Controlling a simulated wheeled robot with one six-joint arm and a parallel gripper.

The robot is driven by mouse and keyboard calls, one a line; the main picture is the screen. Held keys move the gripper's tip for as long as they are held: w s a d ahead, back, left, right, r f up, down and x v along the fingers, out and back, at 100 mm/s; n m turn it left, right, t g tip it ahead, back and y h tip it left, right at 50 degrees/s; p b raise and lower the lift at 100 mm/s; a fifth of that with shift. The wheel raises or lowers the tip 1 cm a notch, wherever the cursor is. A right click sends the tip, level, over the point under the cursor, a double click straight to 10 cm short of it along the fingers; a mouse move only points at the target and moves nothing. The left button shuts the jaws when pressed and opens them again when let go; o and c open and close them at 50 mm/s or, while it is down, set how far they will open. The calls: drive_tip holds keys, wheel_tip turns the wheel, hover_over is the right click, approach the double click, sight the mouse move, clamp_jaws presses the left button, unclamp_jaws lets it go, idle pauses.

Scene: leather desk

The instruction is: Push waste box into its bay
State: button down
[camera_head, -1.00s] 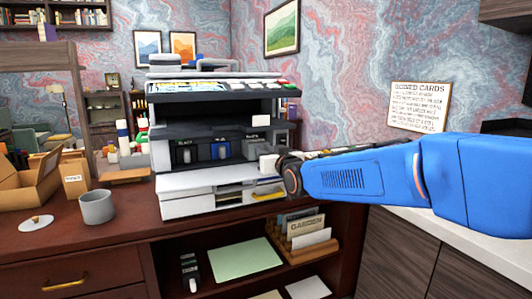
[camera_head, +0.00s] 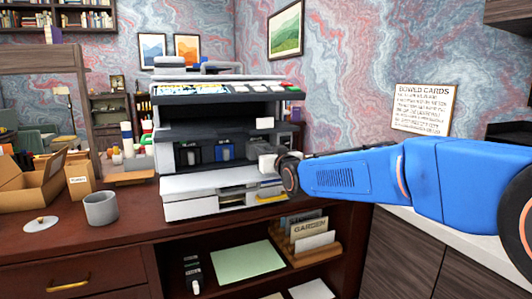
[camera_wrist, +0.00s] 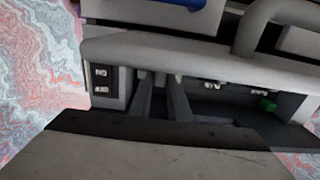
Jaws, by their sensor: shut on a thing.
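The printer (camera_head: 180,205) stands on the desk with its front open. A black cartridge (camera_head: 194,155) and a blue one (camera_head: 225,151) sit side by side in its middle opening. My gripper (camera_head: 277,162) is at the right end of this opening, shut on a small white block, which appears to be the waste box (camera_head: 266,161). My gripper and arm partly hide the right-hand bay, so how deep the box sits cannot be told. The wrist view shows the printer's pale lid edge (camera_wrist: 190,48) and two dark finger-like bars (camera_wrist: 162,101) below it.
A grey mug (camera_head: 101,209) and open cardboard boxes (camera_head: 30,188) stand left of the printer. A card sorter (camera_head: 312,240) and green sheet (camera_head: 245,261) are on the shelf below. A notice (camera_head: 423,108) hangs behind my arm. The desk front between mug and printer is clear.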

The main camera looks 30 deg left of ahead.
drive_tip(key=shift+x, duration=2.15)
drive_tip(key=c, duration=1.6)
unclamp_jaws()
drive_tip(key=shift+w, duration=0.1)
drive_tip(key=shift+d, duration=0.1)
drive_tip(key=v, duration=1.7)
drive_tip(key=shift+s, duration=0.3)
